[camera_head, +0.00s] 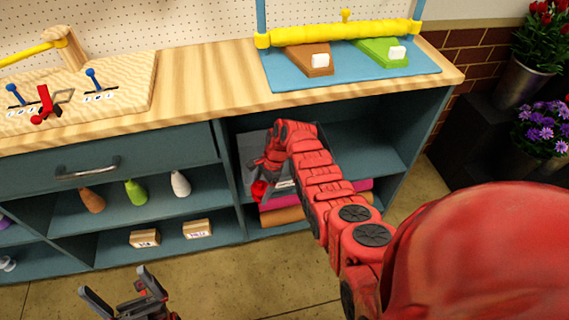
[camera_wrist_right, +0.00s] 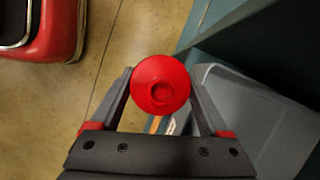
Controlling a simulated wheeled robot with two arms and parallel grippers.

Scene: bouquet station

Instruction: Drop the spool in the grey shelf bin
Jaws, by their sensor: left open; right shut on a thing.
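My right gripper (camera_head: 268,174) reaches into the open shelf at the right of the workbench and is shut on a red spool (camera_head: 259,191). In the right wrist view the spool (camera_wrist_right: 160,85) shows its round end between the two fingers. The grey shelf bin (camera_head: 251,149) stands just behind the gripper, partly hidden by my arm. In the right wrist view the bin (camera_wrist_right: 262,120) is to the right of the spool; the spool appears beside its near edge. My left gripper (camera_head: 124,283) is open and empty, low over the floor.
The teal shelf divider (camera_head: 230,180) is close to the right gripper. Rolls of pink and orange material (camera_head: 285,215) lie below it. Bottles (camera_head: 136,192) and small boxes (camera_head: 197,229) fill the left shelves. The countertop (camera_head: 200,90) is above.

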